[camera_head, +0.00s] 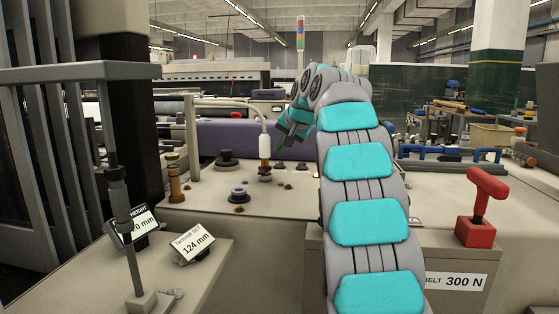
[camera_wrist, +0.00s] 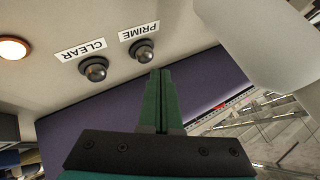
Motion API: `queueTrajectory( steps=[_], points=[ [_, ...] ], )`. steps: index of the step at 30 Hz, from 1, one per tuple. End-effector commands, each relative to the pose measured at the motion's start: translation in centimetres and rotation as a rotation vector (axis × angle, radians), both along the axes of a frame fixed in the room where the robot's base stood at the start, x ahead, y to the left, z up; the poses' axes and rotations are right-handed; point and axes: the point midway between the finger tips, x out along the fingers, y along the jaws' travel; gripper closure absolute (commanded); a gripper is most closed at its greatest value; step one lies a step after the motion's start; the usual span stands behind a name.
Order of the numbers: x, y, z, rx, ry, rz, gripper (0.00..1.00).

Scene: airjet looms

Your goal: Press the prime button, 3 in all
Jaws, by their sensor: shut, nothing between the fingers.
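In the wrist view the prime button (camera_wrist: 142,52) is a dark, round, domed button beside an upside-down white PRIME label (camera_wrist: 139,31). A similar button (camera_wrist: 94,70) sits to its left beside the CLEAR label (camera_wrist: 81,49). My gripper (camera_wrist: 158,72) is shut and empty, its green fingers together. Its tips appear just below and right of the prime button in the picture, with a small gap. In the head view my gripper (camera_head: 282,147) reaches over the machine's back area, partly hidden by my arm. I cannot make out the prime button there.
A glowing lamp (camera_wrist: 12,48) is at the left of the wrist view. A large pale rounded form (camera_wrist: 262,40) fills its upper right. In the head view a red T-handle (camera_head: 480,208) stands at right. Dark knobs (camera_head: 239,193) and a brass post (camera_head: 175,178) stand on the beige deck.

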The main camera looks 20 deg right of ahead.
Motion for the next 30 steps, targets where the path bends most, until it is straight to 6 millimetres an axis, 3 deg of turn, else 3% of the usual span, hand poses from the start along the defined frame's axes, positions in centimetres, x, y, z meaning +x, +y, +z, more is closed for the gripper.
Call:
queueTrajectory(
  steps=[5,16,30],
  points=[
    [0.0,0.0,0.2,0.0,0.0,0.0,1.0],
    [0.0,0.1,3.0,0.001,-0.001,0.001,1.0],
    [0.0,0.0,5.1,-0.002,-0.003,0.0,1.0]
  ],
)
